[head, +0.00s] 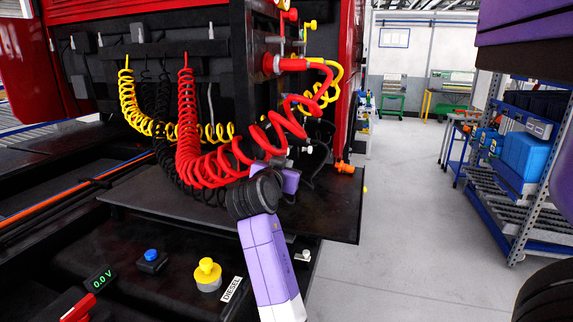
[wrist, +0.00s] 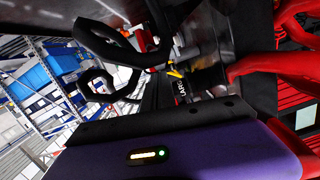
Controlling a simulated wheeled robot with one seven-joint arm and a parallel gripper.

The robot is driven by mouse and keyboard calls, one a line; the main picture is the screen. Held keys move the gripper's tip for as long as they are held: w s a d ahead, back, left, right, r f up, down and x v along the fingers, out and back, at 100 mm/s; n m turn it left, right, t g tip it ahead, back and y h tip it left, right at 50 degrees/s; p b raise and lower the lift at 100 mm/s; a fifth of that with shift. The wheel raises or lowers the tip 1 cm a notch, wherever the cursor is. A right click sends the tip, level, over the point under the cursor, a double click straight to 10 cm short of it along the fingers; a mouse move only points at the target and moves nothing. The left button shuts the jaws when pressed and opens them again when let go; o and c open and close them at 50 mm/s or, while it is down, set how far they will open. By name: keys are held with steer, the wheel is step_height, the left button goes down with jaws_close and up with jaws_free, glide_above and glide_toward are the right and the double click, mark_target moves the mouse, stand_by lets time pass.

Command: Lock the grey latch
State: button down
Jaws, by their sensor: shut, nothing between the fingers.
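My gripper (head: 307,152) is at the end of the purple arm, in front of the truck's dark rear frame. It is shut and empty. Red coils and the wrist partly hide it in the head view. I cannot pick out the grey latch with certainty. A small pale grey fitting (head: 306,255) stands on the dark chassis to the right of the arm, apart from the gripper. In the wrist view, my purple and black wrist housing (wrist: 180,150) fills the bottom. Small grey, red and yellow parts (wrist: 178,68) lie just beyond it, too dark to read.
Red coiled hoses (head: 205,165) pass close to my gripper, with yellow (head: 128,95) and black coils at the left. A red coupling (head: 290,64) sits above. The dark deck plate (head: 340,215) is below. A blue shelf rack (head: 515,165) stands right, beyond clear floor (head: 400,215).

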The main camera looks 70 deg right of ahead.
steer(key=shift+f+b, duration=0.2)
steer(key=shift+b, duration=0.25)
steer(key=shift+f+h+b, duration=0.15)
steer(key=shift+h+b, duration=0.15)
steer(key=shift+b, duration=0.45)
steer(key=shift+a+f+b, duration=0.1)
steer(key=shift+f+b, duration=0.05)
steer(key=shift+b, duration=0.45)
steer(key=shift+w+d+f+t+h+b, duration=0.15)
steer(key=shift+d+f+h+b, duration=0.7)
steer(key=shift+b, duration=3.5)
steer(key=shift+s+d+f+t+h+b, duration=0.15)
steer(key=shift+f+h+b, duration=1.2)
steer(key=shift+b, duration=3)
steer(key=shift+w+d+f+t+h+b, duration=0.1)
steer(key=shift+d+f+h+b, duration=1)
steer(key=shift+b, duration=3.25)
steer(key=shift+a+f+y, duration=0.45)
steer(key=shift+f+y, duration=0.05)
